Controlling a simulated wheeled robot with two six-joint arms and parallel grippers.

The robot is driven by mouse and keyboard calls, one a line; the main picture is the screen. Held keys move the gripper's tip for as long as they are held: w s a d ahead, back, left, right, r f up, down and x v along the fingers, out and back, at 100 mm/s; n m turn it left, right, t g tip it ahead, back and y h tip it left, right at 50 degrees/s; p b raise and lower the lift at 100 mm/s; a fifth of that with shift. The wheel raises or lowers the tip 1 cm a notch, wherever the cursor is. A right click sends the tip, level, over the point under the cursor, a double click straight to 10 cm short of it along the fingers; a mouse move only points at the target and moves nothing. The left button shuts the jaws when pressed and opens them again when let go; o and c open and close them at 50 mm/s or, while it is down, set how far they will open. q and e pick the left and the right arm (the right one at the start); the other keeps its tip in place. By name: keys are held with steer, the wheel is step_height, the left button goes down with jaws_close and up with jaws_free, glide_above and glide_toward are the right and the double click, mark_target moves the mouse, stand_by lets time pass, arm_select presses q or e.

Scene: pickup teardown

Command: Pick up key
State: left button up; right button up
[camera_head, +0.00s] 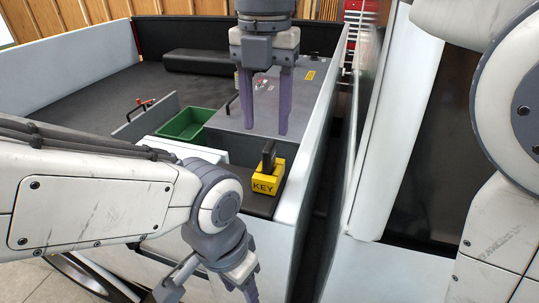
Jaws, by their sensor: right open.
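The key is a yellow block (265,183) marked "KEY" with a dark upright handle on top. It sits on a dark ledge at the near right corner of the truck bed. My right gripper (267,132) hangs from the top of the view with its purple fingers pointing down, open and empty. It appears above and slightly behind the key, apart from it. My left gripper (210,290) is low in the view, in front of the bed, and its fingertips are cut off by the bottom edge.
A green bin (187,124) stands left of a grey box (232,124) in the bed. A small red-handled item (141,106) and a long black cushion (207,62) lie farther back. The white side wall (310,160) rises close to the key's right.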

mark_target(269, 145)
steer(key=shift+s+d+f+p, duration=0.15)
steer(key=shift+f+p, duration=0.1)
steer(key=shift+f, duration=1.25)
steer(key=shift+w+d+f+p, duration=0.1)
steer(key=shift+f+p, duration=0.1)
steer(key=shift+f, duration=1.25)
jaws_close()
